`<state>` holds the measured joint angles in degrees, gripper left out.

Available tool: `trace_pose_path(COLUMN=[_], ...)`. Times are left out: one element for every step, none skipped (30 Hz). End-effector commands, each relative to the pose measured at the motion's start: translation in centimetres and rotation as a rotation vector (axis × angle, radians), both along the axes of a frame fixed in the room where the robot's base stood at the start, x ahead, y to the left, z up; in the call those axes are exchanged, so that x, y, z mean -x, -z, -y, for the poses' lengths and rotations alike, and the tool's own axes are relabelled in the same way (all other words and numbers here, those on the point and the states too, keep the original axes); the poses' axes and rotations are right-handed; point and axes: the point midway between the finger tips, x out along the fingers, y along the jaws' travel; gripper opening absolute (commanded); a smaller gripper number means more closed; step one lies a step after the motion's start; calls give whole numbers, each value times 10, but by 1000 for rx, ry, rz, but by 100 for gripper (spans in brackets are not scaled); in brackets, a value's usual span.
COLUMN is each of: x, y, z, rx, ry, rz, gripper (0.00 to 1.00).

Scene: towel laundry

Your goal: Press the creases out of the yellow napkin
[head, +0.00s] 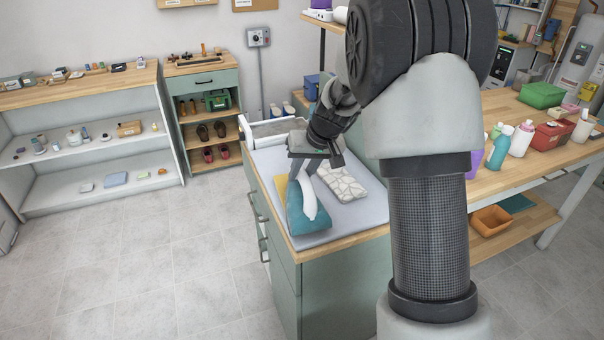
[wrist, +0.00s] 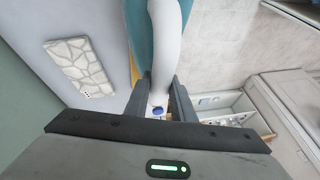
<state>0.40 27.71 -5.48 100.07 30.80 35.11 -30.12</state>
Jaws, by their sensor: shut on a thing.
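My gripper (head: 316,164) is above the work top and shut on the white handle of a teal iron (head: 294,211). In the wrist view, my gripper's fingers (wrist: 158,97) sit on both sides of the white handle (wrist: 168,38), which has a blue knob at its near end. The yellow napkin (head: 281,188) lies on the grey pad (head: 263,160). The iron and my gripper hide most of it, and only a strip shows, also in the wrist view (wrist: 134,68). I cannot tell whether the iron touches the napkin.
A white stone-patterned pad (head: 343,183) lies on the grey pad, right of the iron. Bare wood edge (head: 345,236) borders the front of the green cabinet. A wooden table (head: 509,108) with bottles and boxes stands at right. Open shelves (head: 85,150) stand at left.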

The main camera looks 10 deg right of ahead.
Motion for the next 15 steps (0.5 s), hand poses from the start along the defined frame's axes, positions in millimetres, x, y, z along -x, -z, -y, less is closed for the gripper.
trace_pose_path(x=[-1, -1, -2, -2, -2, -2, -2, -1, -1, -1, -2, -2, -2, -2, -2], y=[-7, -8, -19, -27, -29, -32, -35, -37, -41, -44, -46, -50, -53, -56, -59], z=[0, 0, -1, -1, -1, -1, -1, -2, -2, -2, -2, -2, -2, -3, -3], rx=[0, 0, 0, 0, 0, 0, 0, 0, 0, 1, 1, 1, 1, 0, -1], ry=[0, 1, -1, -1, 1, 1, 0, 0, 0, 0, 0, 0, 1, 1, 1], rz=[4, 3, 8, 9, 7, 7, 6, 6, 6, 6, 7, 7, 7, 7, 7], gripper=[0, 0, 0, 0, 0, 0, 0, 0, 0, 0, 0, 0, 0, 0, 0])
